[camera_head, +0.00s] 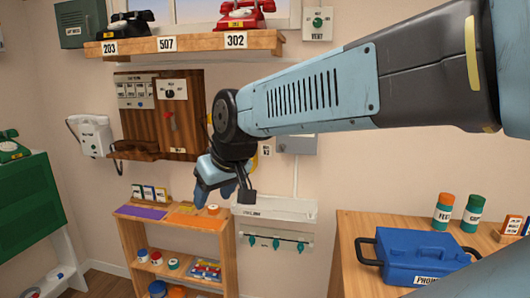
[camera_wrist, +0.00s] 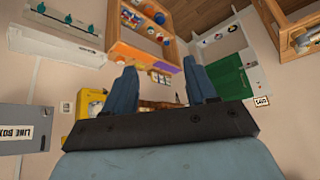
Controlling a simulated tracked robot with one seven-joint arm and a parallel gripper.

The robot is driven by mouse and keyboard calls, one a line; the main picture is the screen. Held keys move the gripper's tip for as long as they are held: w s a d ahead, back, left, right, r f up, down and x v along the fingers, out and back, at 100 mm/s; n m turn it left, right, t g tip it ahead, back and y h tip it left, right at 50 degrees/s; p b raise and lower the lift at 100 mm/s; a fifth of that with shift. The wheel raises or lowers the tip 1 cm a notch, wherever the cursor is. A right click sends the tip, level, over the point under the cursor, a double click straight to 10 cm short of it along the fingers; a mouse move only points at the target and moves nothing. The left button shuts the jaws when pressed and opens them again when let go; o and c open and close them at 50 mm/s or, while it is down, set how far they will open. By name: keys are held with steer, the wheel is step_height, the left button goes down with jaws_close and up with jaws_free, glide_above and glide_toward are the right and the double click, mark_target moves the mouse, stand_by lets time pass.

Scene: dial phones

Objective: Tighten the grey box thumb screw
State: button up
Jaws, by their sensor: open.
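A grey box (camera_head: 297,143) is on the back wall, partly hidden behind my arm in the head view. In the wrist view a grey box (camera_wrist: 40,118) labelled "LINE BOX" is at the left edge, cut off by the frame. I cannot make out its thumb screw in either view. My gripper (camera_head: 222,192) hangs below my forearm, in front of the wall and left of the grey box. In the wrist view my gripper (camera_wrist: 163,85) has its two blue fingers spread apart, with nothing between them.
A wooden shelf unit (camera_head: 226,245) stands below my gripper. A wooden wall panel (camera_head: 135,122) with a lever is to the left. A wall shelf (camera_head: 190,45) holds phones above. A blue toolbox (camera_head: 418,257) sits on the right-hand table. A yellow box (camera_wrist: 91,104) is beside the grey box.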

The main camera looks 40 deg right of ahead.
steer(key=w+d+f+n+t+h, duration=0.1)
steer(key=w+d+f, duration=0.25)
steer(key=w, duration=0.45)
steer(key=w+d+f+n+t+h, duration=0.1)
steer(key=w+d+f, duration=0.1)
steer(key=w+d, duration=0.45)
steer(key=w+d+f+n+t+h, duration=0.1)
steer(key=w+d+f, duration=0.2)
steer(key=w, duration=0.7)
steer(key=n+h, duration=0.9)
steer(key=h, duration=0.8)
glide_toward(281, 149)
steer(key=shift+g, duration=0.4)
steer(key=x, duration=0.8)
steer(key=shift+w+d+r, duration=0.15)
steer(key=shift+w+r, duration=0.15)
steer(key=shift+c, duration=0.4)
